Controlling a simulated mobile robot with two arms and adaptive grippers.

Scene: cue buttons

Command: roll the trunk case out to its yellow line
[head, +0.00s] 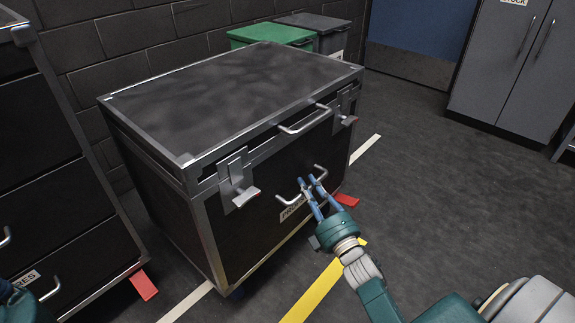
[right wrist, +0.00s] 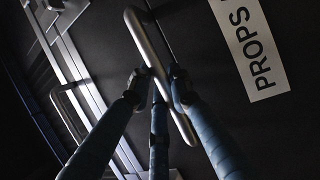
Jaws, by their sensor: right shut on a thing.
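The black trunk case (head: 240,90) with metal edges stands upright on the floor in the middle of the head view. Its front carries two latches, a lid handle (head: 304,119), a lower handle (head: 290,198) and a PROPS label, which also shows in the right wrist view (right wrist: 257,48). My right gripper (head: 311,182) is shut on the lower handle, its blue fingers around the bar; the handle also shows in the right wrist view (right wrist: 143,40). The yellow line (head: 318,290) lies on the floor in front of the case. My left gripper is not clearly visible.
Another red marker (head: 347,199) lies by the case's right side. Green (head: 268,33) and grey bins stand behind. Open floor (head: 450,200) lies to the right.

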